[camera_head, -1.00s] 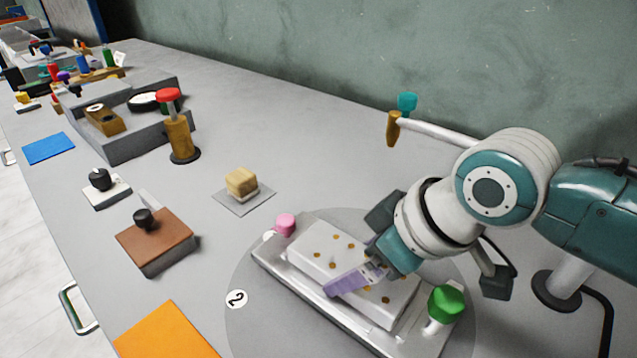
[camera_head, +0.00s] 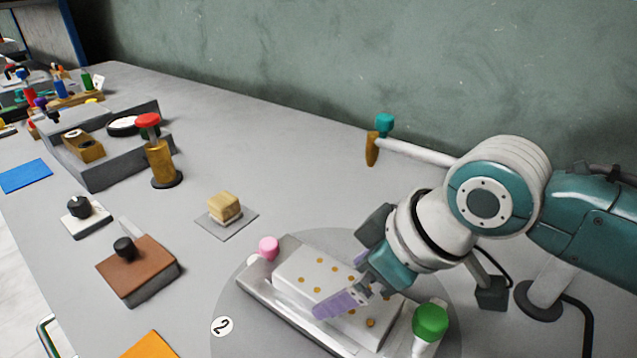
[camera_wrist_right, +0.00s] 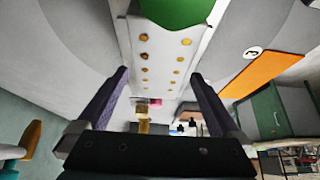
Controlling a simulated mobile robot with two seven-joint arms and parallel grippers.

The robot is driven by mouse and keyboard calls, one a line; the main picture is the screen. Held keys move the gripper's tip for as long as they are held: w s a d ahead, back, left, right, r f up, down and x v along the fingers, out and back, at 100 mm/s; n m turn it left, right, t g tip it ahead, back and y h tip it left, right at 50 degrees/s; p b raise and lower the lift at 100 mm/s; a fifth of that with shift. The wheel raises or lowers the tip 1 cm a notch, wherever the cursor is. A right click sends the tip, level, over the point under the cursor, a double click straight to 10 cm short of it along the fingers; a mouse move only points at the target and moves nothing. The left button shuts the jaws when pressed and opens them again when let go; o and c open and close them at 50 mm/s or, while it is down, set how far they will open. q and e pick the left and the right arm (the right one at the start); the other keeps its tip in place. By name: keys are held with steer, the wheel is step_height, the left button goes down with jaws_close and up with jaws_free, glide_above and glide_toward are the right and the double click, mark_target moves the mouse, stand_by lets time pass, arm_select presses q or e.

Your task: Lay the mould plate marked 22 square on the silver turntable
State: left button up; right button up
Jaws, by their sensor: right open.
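A pale block with gold dots (camera_head: 303,270) lies on a long silvery base (camera_head: 262,297) on the round grey turntable (camera_head: 232,318); no 22 can be read on it, so I cannot tell if it is the named plate. A pink knob (camera_head: 268,248) and a green knob (camera_head: 430,322) stand at the base's ends. My right gripper (camera_head: 352,290) is open, its purple fingers over the block. In the right wrist view the gripper (camera_wrist_right: 160,80) has the dotted block (camera_wrist_right: 160,55) showing between its fingers; contact cannot be told. My left gripper is out of view.
To the left are a brown block with a black knob (camera_head: 138,270), a tan cube (camera_head: 224,205), an orange mat (camera_head: 152,346) and a brass post with a red cap (camera_head: 160,160). The bench behind the turntable is mostly clear.

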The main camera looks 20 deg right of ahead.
steer(key=p+v, duration=0.2)
steer(key=v, duration=0.8)
steer(key=s+d+m+h, duration=0.1)
steer(key=s+m, duration=0.1)
steer(key=s, duration=0.6)
steer(key=s+d+f+m+g+h, duration=0.1)
steer(key=s+d+m+h, duration=0.1)
steer(key=s, duration=0.5)
steer(key=shift+s+d+f+m, duration=0.25)
steer(key=shift+s+m, duration=0.15)
steer(key=shift+m, duration=0.4)
